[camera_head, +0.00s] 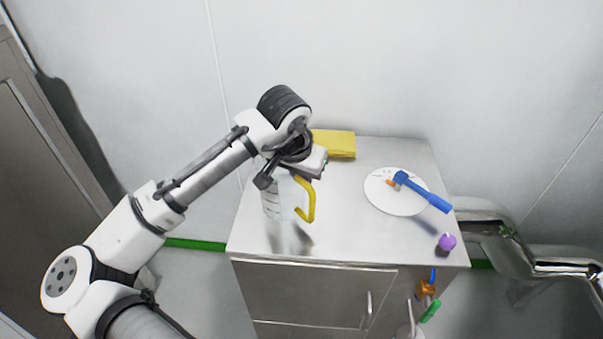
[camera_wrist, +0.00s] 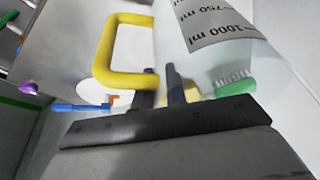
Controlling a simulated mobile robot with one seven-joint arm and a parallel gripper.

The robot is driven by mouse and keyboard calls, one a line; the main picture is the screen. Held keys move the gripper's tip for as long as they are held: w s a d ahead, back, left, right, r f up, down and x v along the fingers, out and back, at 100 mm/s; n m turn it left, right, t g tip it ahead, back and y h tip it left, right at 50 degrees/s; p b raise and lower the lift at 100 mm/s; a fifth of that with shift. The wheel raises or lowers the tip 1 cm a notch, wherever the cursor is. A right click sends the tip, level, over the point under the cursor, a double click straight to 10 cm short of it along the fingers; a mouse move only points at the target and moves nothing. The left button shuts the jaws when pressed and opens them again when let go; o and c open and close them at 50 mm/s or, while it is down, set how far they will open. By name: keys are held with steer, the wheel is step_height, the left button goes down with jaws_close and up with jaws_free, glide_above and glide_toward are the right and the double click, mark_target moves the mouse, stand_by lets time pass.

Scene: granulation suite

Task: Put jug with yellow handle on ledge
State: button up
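The clear jug with the yellow handle (camera_head: 273,202) is upright over the left part of the steel cabinet top, handle to the right. I cannot tell whether its base touches the top. My gripper (camera_head: 276,175) is at the jug's upper end. In the wrist view, the jug (camera_wrist: 205,45) shows its 750 and 1000 ml marks, and its yellow handle (camera_wrist: 104,50) lies to the left. My fingers (camera_wrist: 163,88) are close together at the handle's upper end, with a narrow gap that looks closed on it. I cannot make out a separate ledge.
The steel cabinet top (camera_head: 345,240) also holds a yellow cloth (camera_head: 336,144), a white disc (camera_head: 383,202) with a blue-handled tool (camera_head: 425,192), and a purple knob (camera_head: 446,241). A wall stands behind, and shiny pipes (camera_head: 505,250) run at right. The front middle is clear.

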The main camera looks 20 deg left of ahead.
steer(key=shift+o, duration=1.3)
